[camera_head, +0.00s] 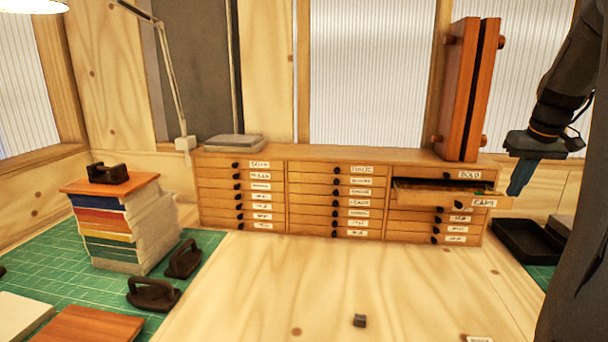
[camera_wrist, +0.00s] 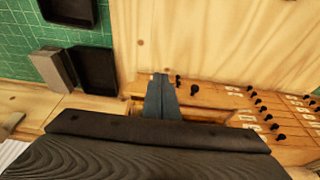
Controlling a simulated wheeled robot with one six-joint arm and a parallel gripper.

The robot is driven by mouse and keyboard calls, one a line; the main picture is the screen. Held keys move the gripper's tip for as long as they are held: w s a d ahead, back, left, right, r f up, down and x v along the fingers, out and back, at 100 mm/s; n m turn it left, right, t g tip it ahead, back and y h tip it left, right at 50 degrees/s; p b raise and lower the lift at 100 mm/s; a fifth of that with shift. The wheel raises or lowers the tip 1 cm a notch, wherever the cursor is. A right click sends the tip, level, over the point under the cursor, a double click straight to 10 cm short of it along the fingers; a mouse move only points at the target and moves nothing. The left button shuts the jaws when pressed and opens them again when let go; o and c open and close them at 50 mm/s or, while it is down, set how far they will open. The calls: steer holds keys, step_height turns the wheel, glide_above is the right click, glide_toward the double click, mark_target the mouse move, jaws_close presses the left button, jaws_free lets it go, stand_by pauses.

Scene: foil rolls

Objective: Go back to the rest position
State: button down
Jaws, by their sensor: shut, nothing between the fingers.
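My gripper (camera_head: 516,190) is at the right of the head view, pointing down, with its blue-grey fingers together and empty. In the wrist view its fingers (camera_wrist: 160,78) also show closed. The fingertips are at the right end of a pulled-out drawer (camera_head: 450,200) labelled CAPS; I cannot tell whether they touch it. The drawer is in the right column of a wooden cabinet (camera_head: 337,152). Small coloured things show inside the drawer, too small to make out. The other drawers look shut.
Dark trays (camera_head: 522,240) lie right of the cabinet. A wooden press-like frame (camera_head: 462,90) stands on the cabinet. At left are stacked books (camera_head: 115,225) and two dark-handled tools (camera_head: 152,294).

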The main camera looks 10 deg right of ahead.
steer(key=a+f+n+b, duration=0.1)
steer(key=a+f+b, duration=0.1)
steer(key=a+f, duration=0.5)
steer(key=w+a+f+g+b, duration=0.15)
steer(key=a+f, duration=0.25)
steer(key=a, duration=0.7)
steer(key=a+f+n+t+b, duration=0.1)
steer(key=a+f+b, duration=0.1)
steer(key=a+f, duration=0.5)
steer(key=shift+n+g+y, duration=0.5)
steer(key=shift+n+g, duration=0.15)
steer(key=shift+n, duration=0.15)
steer(key=s+a+f+b, duration=0.1)
steer(key=s+a+f, duration=0.2)
steer(key=a, duration=0.3)
steer(key=s+a+f+b, duration=0.2)
steer(key=s+a+f, duration=0.2)
steer(key=s+a, duration=0.1)
steer(key=s+a+f+b, duration=0.2)
steer(key=s+a, duration=0.3)
steer(key=a, duration=0.3)
steer(key=shift+a+f, duration=0.1)
steer(key=shift+f, duration=0.55)
steer(key=shift+s+a+f, duration=0.2)
steer(key=shift+s+a, duration=0.05)
steer(key=shift+s, duration=0.05)
steer(key=shift+w+d, duration=0.1)
